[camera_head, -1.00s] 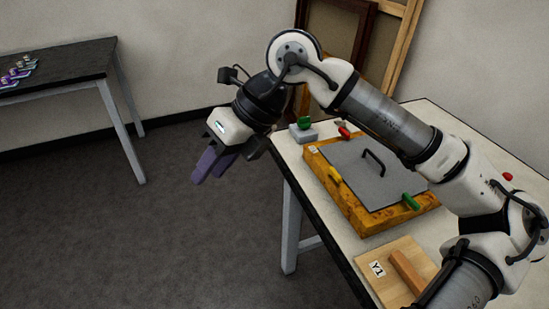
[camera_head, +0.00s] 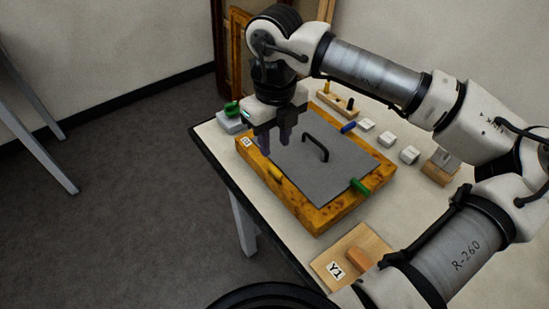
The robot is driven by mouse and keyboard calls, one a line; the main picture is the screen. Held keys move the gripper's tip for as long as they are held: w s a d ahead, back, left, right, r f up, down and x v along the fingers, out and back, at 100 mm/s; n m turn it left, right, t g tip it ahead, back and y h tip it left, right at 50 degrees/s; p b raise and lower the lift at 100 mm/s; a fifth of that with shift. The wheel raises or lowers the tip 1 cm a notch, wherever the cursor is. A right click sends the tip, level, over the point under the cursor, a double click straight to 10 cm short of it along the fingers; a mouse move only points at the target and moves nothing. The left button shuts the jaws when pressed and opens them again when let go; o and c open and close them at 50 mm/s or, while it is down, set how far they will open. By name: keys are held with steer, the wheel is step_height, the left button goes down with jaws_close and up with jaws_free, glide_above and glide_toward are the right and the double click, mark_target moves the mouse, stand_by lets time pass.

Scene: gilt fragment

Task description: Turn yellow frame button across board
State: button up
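The yellow frame button (camera_head: 275,173) is a short bar on the left side of the gilt frame (camera_head: 316,218). It appears to lie along that side rather than across the grey board (camera_head: 310,188). The board sits inside the frame and has a black handle. A green button (camera_head: 359,187) and a blue button (camera_head: 348,127) sit on other sides, seemingly reaching across the board's edge. My gripper (camera_head: 276,150) points down over the frame's far left part, beyond the yellow button. Its two fingers look apart with nothing between them. It hides part of the far side; the red button is not visible.
A wooden block marked Y1 (camera_head: 352,247) lies at the near table edge. Small white blocks (camera_head: 388,141) and a wooden holder (camera_head: 336,101) stand at the right and back. A green knob on a grey block (camera_head: 231,115) is at the far left corner. My arm spans the right.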

mark_target(275, 168)
step_height(275, 168, down, 8)
steer(key=shift+w+r+p, duration=0.1)
steer(key=shift+r+p, duration=0.05)
steer(key=shift+p, duration=0.45)
steer(key=shift+c, duration=0.4)
jaws_close()
